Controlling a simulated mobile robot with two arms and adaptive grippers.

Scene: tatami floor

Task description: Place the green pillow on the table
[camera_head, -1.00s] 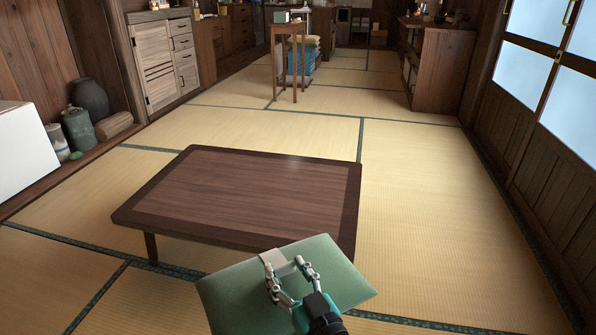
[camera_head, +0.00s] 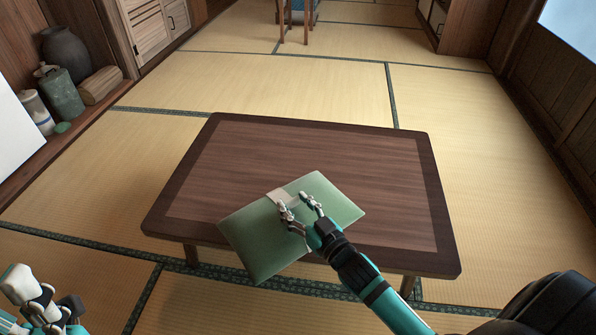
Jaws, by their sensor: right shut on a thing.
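My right gripper (camera_head: 297,203) is shut on the pillow near that band. The pillow overlaps the near edge of the low dark wooden table (camera_head: 300,150) in the picture, with its near-left corner past the edge. I cannot tell whether it touches the tabletop. The table's top is otherwise bare. My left gripper (camera_head: 38,300) is at the lower left corner, away from the table, and whether its fingers are open is unclear.
Jars (camera_head: 62,95) and a wooden block stand on a ledge at the left, beside a white box (camera_head: 15,135). A small stand (camera_head: 295,20) is far behind the table. Tatami floor around the table is clear.

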